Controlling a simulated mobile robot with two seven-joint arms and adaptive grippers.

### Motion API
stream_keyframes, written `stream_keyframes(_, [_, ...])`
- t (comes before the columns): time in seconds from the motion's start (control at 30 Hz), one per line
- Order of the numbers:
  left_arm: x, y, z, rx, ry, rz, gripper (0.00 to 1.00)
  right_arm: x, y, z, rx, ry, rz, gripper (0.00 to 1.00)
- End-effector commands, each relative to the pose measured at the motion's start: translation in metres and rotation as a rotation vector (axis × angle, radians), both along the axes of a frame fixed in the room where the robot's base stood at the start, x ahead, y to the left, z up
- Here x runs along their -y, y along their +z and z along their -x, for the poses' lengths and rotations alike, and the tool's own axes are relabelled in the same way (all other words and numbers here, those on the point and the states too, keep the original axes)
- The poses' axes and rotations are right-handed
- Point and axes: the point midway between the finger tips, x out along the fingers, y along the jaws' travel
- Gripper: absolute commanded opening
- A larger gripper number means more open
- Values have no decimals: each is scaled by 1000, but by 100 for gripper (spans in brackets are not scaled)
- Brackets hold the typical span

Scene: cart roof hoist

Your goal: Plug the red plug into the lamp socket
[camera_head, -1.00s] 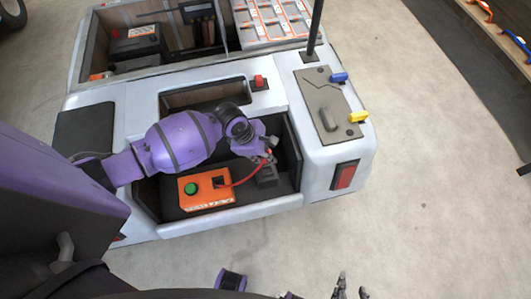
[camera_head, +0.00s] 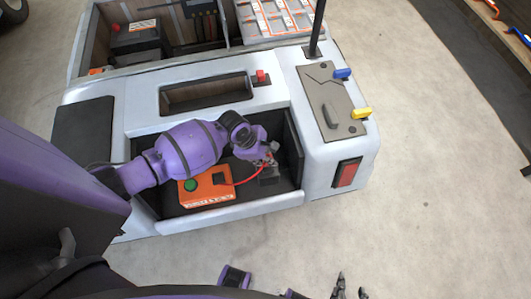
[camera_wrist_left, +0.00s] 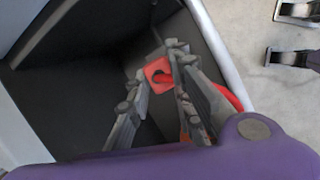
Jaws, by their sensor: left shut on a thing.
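My left gripper (camera_head: 269,154) is over the open bay at the cart's near side. In the left wrist view its fingers are shut on the red plug (camera_wrist_left: 158,72), a small red square piece with a red cable. The cable (camera_head: 246,180) runs to an orange box (camera_head: 210,190) with a green button, in the bay. My right gripper (camera_head: 350,288) is at the bottom edge, fingers apart and empty, away from the cart.
Bay walls (camera_head: 292,145) stand close to the right of my left gripper. On the cart top are a panel (camera_head: 329,103) with blue and yellow levers, a red switch (camera_head: 261,76) and an upright pole (camera_head: 317,25). The floor in front and right is clear.

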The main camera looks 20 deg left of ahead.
Motion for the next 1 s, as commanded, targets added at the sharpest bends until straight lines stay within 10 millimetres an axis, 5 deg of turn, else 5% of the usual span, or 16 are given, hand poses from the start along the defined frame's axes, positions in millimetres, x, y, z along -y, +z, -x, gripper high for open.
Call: stream_keyframes(1.0, [1,-2,-1,1,1,2,0,1,8,-6,14,0,2,40])
